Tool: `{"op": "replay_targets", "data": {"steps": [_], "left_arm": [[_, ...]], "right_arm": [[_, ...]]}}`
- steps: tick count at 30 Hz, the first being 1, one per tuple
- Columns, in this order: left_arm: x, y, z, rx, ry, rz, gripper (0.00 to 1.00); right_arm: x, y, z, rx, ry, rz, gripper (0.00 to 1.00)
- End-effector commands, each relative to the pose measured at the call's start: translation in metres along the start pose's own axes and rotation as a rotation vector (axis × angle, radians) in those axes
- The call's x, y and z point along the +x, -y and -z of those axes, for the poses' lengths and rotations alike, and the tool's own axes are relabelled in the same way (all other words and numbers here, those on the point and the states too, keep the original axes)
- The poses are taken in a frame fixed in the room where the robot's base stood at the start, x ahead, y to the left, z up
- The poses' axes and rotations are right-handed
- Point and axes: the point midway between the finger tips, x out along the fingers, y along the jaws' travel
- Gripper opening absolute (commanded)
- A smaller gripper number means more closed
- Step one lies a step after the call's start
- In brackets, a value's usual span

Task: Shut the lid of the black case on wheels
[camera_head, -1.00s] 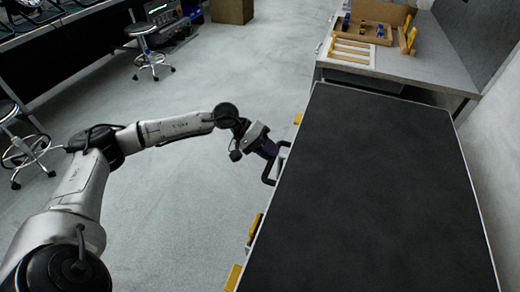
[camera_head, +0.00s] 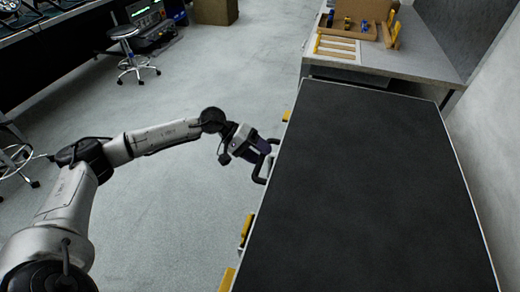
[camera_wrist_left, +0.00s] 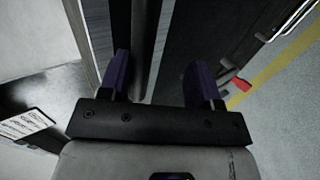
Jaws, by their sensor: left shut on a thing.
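The black case shows its broad dark lid (camera_head: 365,190) with a thin pale rim, filling the right of the head view. A black handle (camera_head: 257,176) sticks out from its left side. My left gripper (camera_head: 266,148) is at this handle, shut on it; the fingers partly hide the grip. In the left wrist view the two purple fingers (camera_wrist_left: 158,80) stand on either side of a dark bar. The case's wheels are hidden, and I cannot tell how far the lid is open. My right gripper is out of view.
Yellow latches (camera_head: 247,228) line the case's left side. A grey table (camera_head: 420,65) with wooden trays stands close beyond its far end, and a wall is to the right. Open floor (camera_head: 190,200) lies left, with a stool (camera_head: 137,65) farther back.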

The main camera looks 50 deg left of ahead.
Motion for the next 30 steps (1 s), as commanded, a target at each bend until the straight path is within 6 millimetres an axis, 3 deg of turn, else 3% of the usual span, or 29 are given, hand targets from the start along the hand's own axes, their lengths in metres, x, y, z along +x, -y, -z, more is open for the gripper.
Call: {"op": "replay_targets", "data": {"steps": [1,13,30], "left_arm": [[0.004,0.009,-0.003,-0.007,0.009,0.015,0.44],[-0.005,0.007,-0.003,-0.009,0.009,0.015,0.44],[-0.111,-0.001,0.002,-0.004,0.000,0.008,0.44]], "right_arm": [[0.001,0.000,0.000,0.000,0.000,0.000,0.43],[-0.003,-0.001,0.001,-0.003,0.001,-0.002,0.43],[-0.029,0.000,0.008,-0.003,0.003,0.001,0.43]]}}
